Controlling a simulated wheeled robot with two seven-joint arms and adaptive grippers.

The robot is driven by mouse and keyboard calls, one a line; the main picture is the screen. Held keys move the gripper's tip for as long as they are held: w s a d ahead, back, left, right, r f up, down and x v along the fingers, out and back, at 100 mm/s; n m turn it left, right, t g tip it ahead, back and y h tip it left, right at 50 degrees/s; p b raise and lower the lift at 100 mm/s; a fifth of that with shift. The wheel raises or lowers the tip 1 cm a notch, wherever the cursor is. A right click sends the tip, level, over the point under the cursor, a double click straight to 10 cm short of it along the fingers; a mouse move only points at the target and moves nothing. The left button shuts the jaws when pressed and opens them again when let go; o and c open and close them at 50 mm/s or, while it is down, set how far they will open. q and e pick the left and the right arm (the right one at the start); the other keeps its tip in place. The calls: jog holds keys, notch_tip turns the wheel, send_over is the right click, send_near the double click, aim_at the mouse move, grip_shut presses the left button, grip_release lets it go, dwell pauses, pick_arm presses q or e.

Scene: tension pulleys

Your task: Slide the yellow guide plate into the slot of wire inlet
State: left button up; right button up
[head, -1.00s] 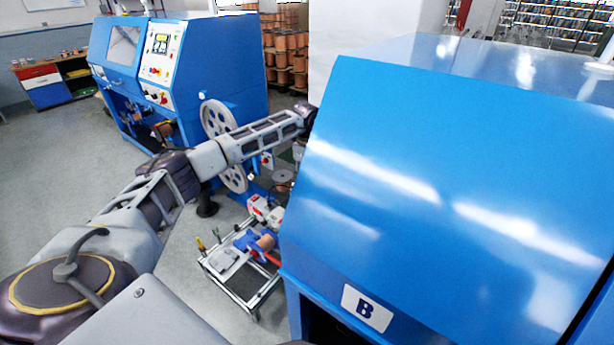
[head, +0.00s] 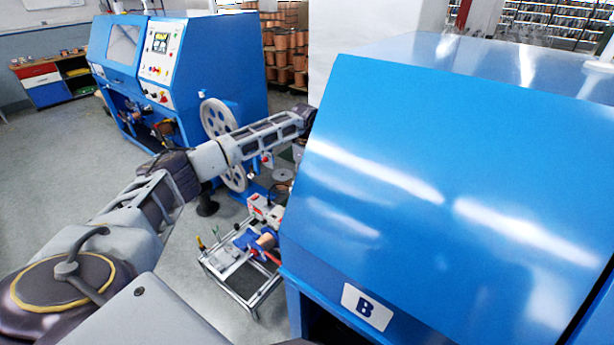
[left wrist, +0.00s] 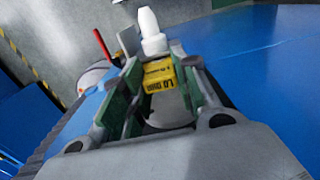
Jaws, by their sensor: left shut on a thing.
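The yellow guide plate (left wrist: 160,80), with black markings reading about 1.0, sits between the green-lined fingers of my left gripper (left wrist: 161,70) in the left wrist view. The gripper is shut on it. A white nozzle-like part (left wrist: 151,32), which may be the wire inlet, stands just beyond the plate. It appears close to the plate's far edge, but I cannot tell whether they touch. The slot itself is not clear. In the head view my left arm reaches behind the blue machine marked B (head: 440,150), which hides the gripper. My right gripper is not in view.
A blue surface (left wrist: 265,40) lies to the right in the left wrist view, and a red rod (left wrist: 102,44) stands at the left. Another blue machine (head: 180,70) is behind.

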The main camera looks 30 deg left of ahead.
pick_arm(q)
jog(key=shift+f, duration=0.65)
jog(key=o, duration=1.1)
jog(key=shift+r, duration=0.1)
notch_tip(320, 180, up, 12)
dwell(0.4)
dwell(1.0)
